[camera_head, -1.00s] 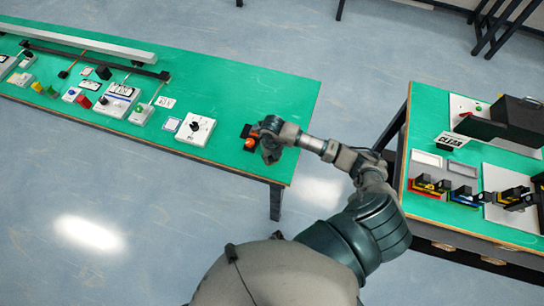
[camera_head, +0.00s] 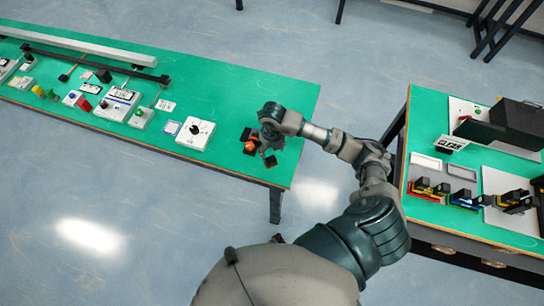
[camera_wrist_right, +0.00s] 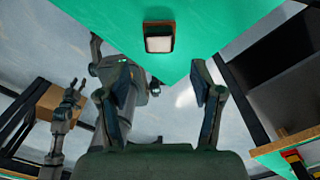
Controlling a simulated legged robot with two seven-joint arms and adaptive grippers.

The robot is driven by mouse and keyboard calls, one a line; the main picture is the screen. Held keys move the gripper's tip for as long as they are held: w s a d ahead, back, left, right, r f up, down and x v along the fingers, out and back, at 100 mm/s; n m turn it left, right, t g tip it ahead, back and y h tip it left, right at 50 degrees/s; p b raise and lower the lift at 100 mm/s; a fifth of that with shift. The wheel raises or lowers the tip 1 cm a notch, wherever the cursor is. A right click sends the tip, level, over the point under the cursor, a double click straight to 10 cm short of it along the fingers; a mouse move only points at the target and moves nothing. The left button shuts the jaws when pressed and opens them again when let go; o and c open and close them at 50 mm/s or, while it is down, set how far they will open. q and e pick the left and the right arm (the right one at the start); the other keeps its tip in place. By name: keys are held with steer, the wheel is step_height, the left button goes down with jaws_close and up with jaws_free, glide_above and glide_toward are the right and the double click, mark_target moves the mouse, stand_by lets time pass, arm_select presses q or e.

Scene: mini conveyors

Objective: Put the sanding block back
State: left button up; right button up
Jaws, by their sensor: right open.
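My right gripper (camera_head: 270,142) is over the right end of the long green table, at the end of the arm. In the right wrist view its two fingers (camera_wrist_right: 162,100) are spread with nothing between them. A small block with a pale face and brown edges (camera_wrist_right: 159,36) lies on the green top beyond the fingers, apart from them. It seems to be the small dark block (camera_head: 270,160) beside the gripper in the head view; I cannot tell for sure that it is the sanding block. A gripper that seems to be my left one (camera_wrist_right: 70,92) shows small in the wrist view.
A white box with a black knob (camera_head: 196,132) stands farther left. A second green table (camera_head: 425,208) with trays and clamps is at right, across a floor gap.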

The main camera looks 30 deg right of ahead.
mark_target(272, 159)
step_height(272, 159, up, 4)
steer(key=shift+f, duration=0.1)
stand_by(0.5)
